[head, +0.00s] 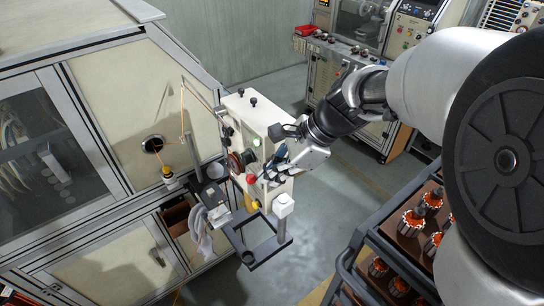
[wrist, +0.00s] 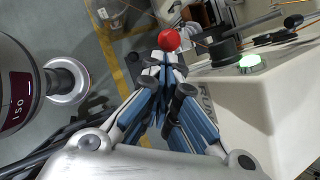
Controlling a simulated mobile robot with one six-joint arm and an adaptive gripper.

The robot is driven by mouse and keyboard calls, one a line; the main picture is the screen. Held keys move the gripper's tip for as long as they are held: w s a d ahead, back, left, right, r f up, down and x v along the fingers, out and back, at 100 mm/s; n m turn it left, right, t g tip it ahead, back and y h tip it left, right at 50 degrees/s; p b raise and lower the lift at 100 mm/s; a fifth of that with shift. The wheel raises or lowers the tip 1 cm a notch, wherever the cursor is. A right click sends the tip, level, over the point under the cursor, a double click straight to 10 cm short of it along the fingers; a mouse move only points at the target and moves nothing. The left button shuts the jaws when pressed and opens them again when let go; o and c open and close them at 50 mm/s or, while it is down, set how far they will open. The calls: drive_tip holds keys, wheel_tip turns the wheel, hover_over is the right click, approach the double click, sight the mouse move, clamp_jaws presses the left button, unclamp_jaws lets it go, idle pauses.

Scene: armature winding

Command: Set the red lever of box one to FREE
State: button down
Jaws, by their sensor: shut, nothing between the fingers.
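The cream box (head: 262,115) stands in the middle of the head view, and its side fills the right of the wrist view (wrist: 275,115). I cannot read a box number on it. A red ball knob (wrist: 169,40), apparently the lever's end, shows just beyond my fingertips in the wrist view. A red knob also shows in the head view (head: 251,178), close to the fingers. My gripper (wrist: 165,62) is shut and empty, with its tips at or very near the knob; I cannot tell whether they touch. The lever's shaft is hidden behind the fingers.
A dark bracket (head: 262,252) juts out below the box. A rack with orange-wound armatures (head: 403,225) stands at right. A large cabinet (head: 110,95) is at left. Grey floor lies between.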

drive_tip(key=shift+s+a, duration=0.1)
drive_tip(key=shift+a, duration=0.05)
drive_tip(key=shift+a+f+t+h, duration=0.1)
drive_tip(key=shift+f+t+h, duration=0.2)
drive_tip(key=shift+h, duration=0.1)
wheel_tip(320, 180, down, 6)
drive_tip(key=s+a+n+t+h, duration=0.1)
drive_tip(key=t+h, duration=0.1)
drive_tip(key=h, duration=0.1)
drive_tip(key=shift+a+f+p, duration=0.25)
drive_tip(key=shift+a+p, duration=0.05)
drive_tip(key=shift+p, duration=0.1)
drive_tip(key=shift+s+r, duration=0.1)
drive_tip(key=shift+r+p, duration=0.75)
drive_tip(key=shift+p, duration=0.05)
